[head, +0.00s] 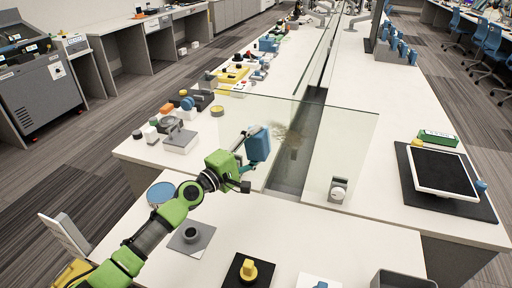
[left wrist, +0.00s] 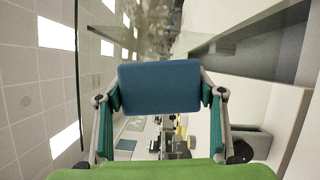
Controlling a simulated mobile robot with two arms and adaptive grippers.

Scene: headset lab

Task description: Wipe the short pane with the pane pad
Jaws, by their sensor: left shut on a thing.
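The pane pad (head: 259,145) is a blue block held up in front of the short pane (head: 345,135), a clear upright glass sheet across the near end of the benches. A brownish smudge (head: 290,139) shows on the pane just right of the pad. It shows blurred at the top of the left wrist view (left wrist: 150,20). My left gripper (head: 247,164) is shut on the pad, which spans between its fingers in the left wrist view (left wrist: 160,88). Whether the pad touches the glass I cannot tell. My right gripper is not in view.
A long glass divider (head: 322,65) runs away behind the short pane. A white knob fixture (head: 338,190) stands at the pane's lower right. A grey scale-like device (head: 181,138) and small items stand left. A framed screen (head: 442,170) lies right.

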